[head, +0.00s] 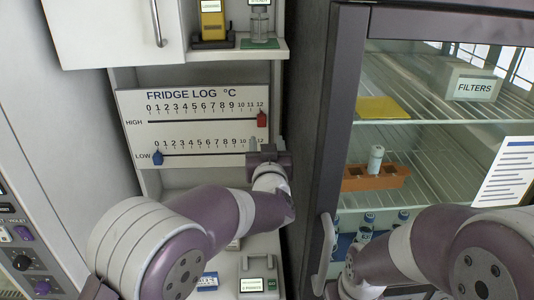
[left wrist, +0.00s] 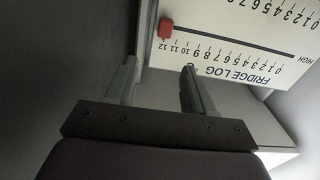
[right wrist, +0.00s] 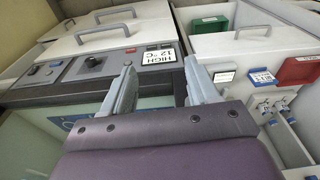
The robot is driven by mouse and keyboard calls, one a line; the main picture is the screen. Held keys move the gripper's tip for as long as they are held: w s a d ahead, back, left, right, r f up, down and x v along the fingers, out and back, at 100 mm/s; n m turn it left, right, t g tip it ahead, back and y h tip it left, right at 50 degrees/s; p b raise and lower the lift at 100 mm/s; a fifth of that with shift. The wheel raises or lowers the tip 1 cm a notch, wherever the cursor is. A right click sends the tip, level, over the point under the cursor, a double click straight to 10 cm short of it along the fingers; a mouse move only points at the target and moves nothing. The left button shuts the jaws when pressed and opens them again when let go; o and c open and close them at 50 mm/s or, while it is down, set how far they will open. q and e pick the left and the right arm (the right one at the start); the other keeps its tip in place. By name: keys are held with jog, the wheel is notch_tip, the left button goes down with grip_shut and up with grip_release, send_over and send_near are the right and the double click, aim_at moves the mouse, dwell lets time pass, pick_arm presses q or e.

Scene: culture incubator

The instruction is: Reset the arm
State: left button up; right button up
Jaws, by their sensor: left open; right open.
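My left arm reaches up from the lower left in the head view, with the left gripper (head: 266,148) in front of the right end of the fridge log board (head: 205,128). In the left wrist view the left gripper (left wrist: 158,88) is open and empty, its fingers apart near the board's edge. The red slider (head: 262,119) is at the right end of the HIGH scale, just above the gripper. The blue slider (head: 157,157) is at the left end of the LOW scale. My right gripper (right wrist: 160,82) is open and empty in the right wrist view; the head view does not show it.
A glass-door fridge (head: 335,110) stands at right, with a FILTERS box (head: 470,86), an orange rack (head: 376,178) and several vials inside. Its door handle (head: 325,250) sticks out.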

dwell(0.3)
pick_arm(q)
jog(key=s+a+f+m+g+h, duration=0.1)
jog(key=s+a+f+g, duration=0.9)
jog(key=a+f, duration=0.45)
jog(key=s+a+f+g, duration=0.2)
jog(key=s+a, duration=0.1)
jog(key=s, duration=0.3)
jog(key=s+a+f+g+y, duration=0.1)
jog(key=s+a+f+g, duration=0.1)
jog(key=s, duration=0.5)
jog(key=s+a+f+n+g, duration=0.1)
jog(key=s+a+f+g, duration=0.1)
jog(key=s+a, duration=0.2)
jog(key=s, duration=0.3)
jog(key=shift+a+f+g+y, duration=0.2)
jog(key=shift+f+g+y, duration=0.1)
jog(key=shift+g, duration=0.1)
jog(key=shift+d+r, duration=0.1)
